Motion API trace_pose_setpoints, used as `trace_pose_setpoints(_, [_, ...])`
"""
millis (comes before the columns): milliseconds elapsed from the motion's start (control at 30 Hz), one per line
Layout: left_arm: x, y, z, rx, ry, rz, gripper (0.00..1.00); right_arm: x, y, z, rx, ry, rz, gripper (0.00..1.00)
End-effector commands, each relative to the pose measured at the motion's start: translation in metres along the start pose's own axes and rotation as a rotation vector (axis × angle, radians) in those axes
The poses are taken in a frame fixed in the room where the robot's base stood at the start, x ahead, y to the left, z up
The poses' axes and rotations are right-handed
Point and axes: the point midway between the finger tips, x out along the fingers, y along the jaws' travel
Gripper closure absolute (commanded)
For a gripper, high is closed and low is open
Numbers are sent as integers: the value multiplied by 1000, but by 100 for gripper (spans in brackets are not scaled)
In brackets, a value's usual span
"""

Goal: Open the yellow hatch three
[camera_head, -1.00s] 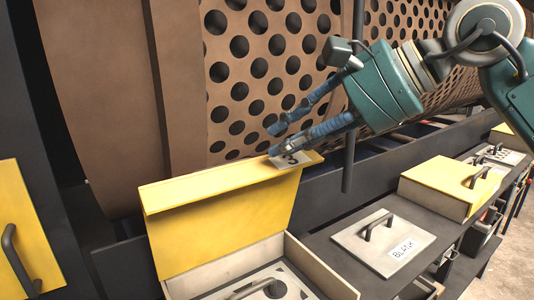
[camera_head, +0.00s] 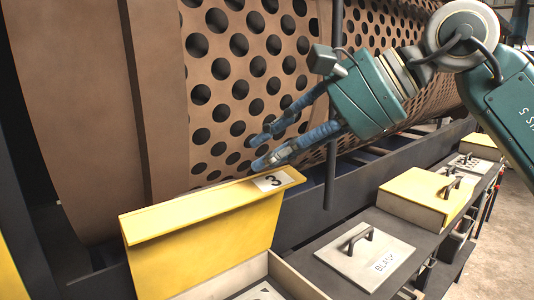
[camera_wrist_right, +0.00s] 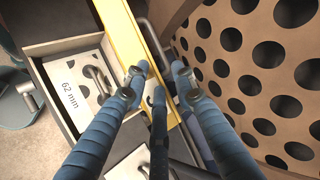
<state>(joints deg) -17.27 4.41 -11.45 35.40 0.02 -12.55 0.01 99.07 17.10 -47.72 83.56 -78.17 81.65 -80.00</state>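The yellow hatch three (camera_head: 205,238) stands swung up from its box, with the label "3" on its top flange. Its box (camera_head: 282,280) is open below, cut off by the lower edge of the head view. My right gripper (camera_head: 262,150) is open and empty. Its blue fingers are just above and behind the lid's top edge, the lower one close to the label; I cannot tell if it touches. In the right wrist view the lid is a thin yellow strip (camera_wrist_right: 132,35) beside the fingers, with a "62 mm" plate (camera_wrist_right: 72,92) in the box. My left gripper is not in view.
The brown perforated drum (camera_head: 215,75) rises close behind the gripper. A dark vertical post (camera_head: 331,165) stands right of the fingers. A "BLANK" plate (camera_head: 350,262) with a handle and another yellow hatch (camera_head: 415,193), shut, lie along the ledge to the right.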

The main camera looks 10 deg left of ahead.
Motion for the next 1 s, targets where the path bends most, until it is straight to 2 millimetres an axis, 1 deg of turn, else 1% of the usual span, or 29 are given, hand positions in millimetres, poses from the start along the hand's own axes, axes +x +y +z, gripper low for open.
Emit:
trace_pose_setpoints(33, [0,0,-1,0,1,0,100,-11,-1,-1,0,4,-5,74])
trace_pose_setpoints(300, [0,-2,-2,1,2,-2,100,-70,1,-2,2,4,-6,74])
trace_pose_setpoints(400, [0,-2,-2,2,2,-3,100,-87,1,-2,1,4,-6,74])
trace_pose_setpoints(500, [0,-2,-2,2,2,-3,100,-99,2,-2,2,2,-5,74])
trace_pose_setpoints(667, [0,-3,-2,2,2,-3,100,-109,2,-2,1,2,-6,74])
trace_pose_setpoints(900, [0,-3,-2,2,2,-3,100,-110,2,-2,1,1,-5,74])
trace_pose_setpoints(933, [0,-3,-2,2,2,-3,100,-110,2,-2,1,1,-5,78])
trace_pose_setpoints(1000, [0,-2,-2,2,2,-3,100,-110,2,-2,1,1,-5,92])
